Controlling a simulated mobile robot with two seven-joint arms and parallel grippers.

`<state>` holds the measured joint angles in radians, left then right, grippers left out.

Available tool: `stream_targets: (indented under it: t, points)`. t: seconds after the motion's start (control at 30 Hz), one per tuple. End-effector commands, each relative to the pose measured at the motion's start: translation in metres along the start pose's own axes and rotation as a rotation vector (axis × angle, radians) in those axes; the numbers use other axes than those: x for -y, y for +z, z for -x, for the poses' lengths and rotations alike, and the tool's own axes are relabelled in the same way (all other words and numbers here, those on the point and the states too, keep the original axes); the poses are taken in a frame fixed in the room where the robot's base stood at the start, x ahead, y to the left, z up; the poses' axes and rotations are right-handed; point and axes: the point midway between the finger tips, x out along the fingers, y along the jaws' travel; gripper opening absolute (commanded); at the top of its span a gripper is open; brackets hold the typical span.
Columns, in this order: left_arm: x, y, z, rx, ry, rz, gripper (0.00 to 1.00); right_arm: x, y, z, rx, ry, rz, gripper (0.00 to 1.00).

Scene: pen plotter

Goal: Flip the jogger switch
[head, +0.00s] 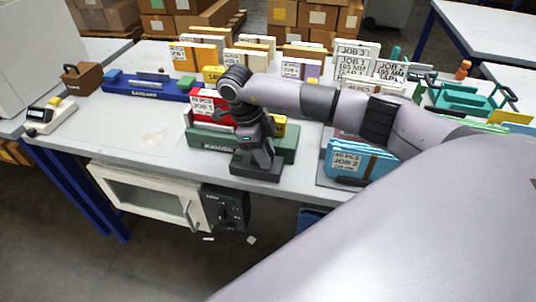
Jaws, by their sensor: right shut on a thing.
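My right gripper (257,160) points down at the table's front edge, in front of a green tray-like device (210,138) with a label on its front. The gripper is shut on a small dark block or part; the gripper covers most of it. I cannot make out a switch lever there. Red packs of paper marked JOB 3 (202,103) stand in the green device, partly behind my arm. A similar blue device (143,90) stands behind to the left. My left gripper is not in view.
Blue packs (358,162) marked JOB 2 stand to the right. White and orange packs line the table's back. A white cabinet-like box (150,195) with a dark panel (226,206) hangs under the front edge. The table's left front (125,128) is mostly clear.

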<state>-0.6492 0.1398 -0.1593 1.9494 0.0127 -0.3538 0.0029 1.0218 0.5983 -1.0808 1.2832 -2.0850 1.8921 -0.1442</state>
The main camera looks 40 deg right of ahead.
Motion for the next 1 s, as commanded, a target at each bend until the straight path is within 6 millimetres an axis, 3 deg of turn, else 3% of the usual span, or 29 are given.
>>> stream_targets:
  t: [0.23, 0.6, 0.63, 0.7, 1.0]
  points:
    - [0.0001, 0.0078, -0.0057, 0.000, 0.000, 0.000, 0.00, -0.0004, 0.0051, 0.0015, -0.110, -0.001, 0.000, 0.01]
    - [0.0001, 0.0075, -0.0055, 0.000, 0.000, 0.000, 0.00, -0.0005, 0.0048, 0.0026, -0.123, -0.001, 0.001, 0.01]
    - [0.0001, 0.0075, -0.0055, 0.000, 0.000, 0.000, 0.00, -0.0005, 0.0048, 0.0026, -0.123, -0.001, 0.001, 0.42]
    - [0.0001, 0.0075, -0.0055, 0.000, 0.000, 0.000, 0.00, -0.0005, 0.0047, 0.0026, -0.123, -0.001, 0.001, 0.57]
    - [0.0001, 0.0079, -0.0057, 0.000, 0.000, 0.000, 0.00, -0.0001, 0.0047, 0.0040, -0.122, -0.001, 0.000, 0.57]
